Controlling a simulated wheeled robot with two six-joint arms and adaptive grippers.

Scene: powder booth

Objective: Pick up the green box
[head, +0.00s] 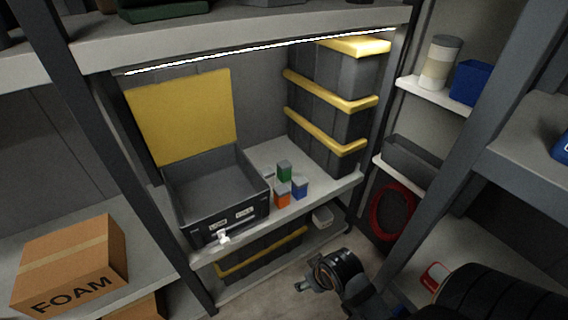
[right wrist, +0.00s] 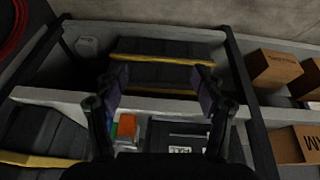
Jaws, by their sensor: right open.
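The green box (head: 284,171) is a small block with a grey top, standing upright on the lit shelf (head: 330,184). It stands behind an orange box (head: 282,196) and a blue box (head: 300,188), to the right of an open dark case (head: 214,190). My right gripper (head: 309,276) is low in front of the shelf, open and empty, apart from all the boxes. In the right wrist view its spread fingers (right wrist: 158,82) frame the shelf edge, and the orange box (right wrist: 127,124) shows below. My left gripper is not in view.
The case's yellow lid (head: 184,115) stands up at the back left. A yellow-banded stack of dark cases (head: 325,105) is at the back right. A shelf (head: 240,40) with a light strip hangs above. Dark posts flank the bay. A FOAM carton (head: 70,265) sits left.

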